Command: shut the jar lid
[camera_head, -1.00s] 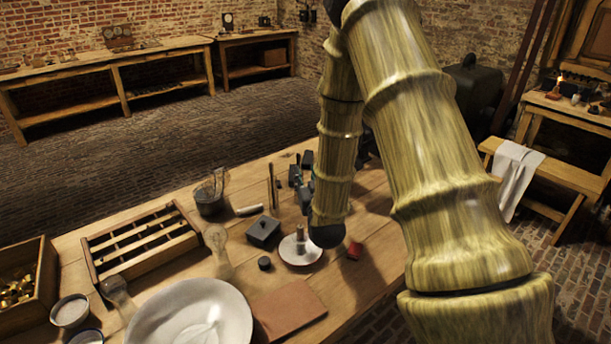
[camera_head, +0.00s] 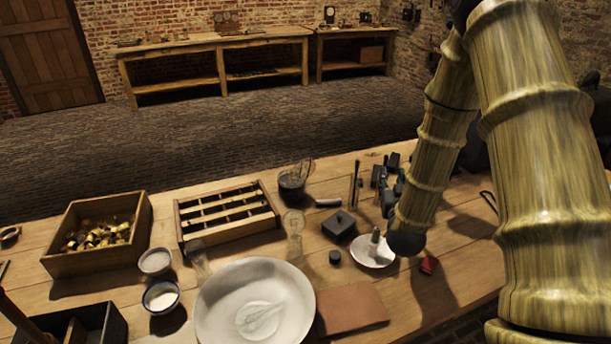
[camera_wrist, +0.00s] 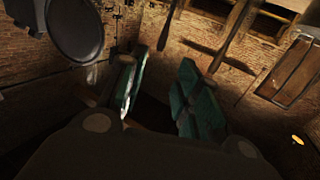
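A small dark square box with a knobbed top (camera_head: 339,226) stands on the bench, and its top looks seated. A clear glass vessel (camera_head: 294,235) stands just left of it, and another glass (camera_head: 199,262) stands beside the big bowl. I cannot tell which piece is the task's jar, or make out a separate open lid.
A white dish with a metal post (camera_head: 368,258) sits below my wrist. A red block (camera_head: 429,264), a brown slab (camera_head: 351,309), a large white bowl (camera_head: 215,315), a slotted wooden rack (camera_head: 184,232) and a wooden crate (camera_head: 75,268) crowd the bench. Bare wood lies at the right.

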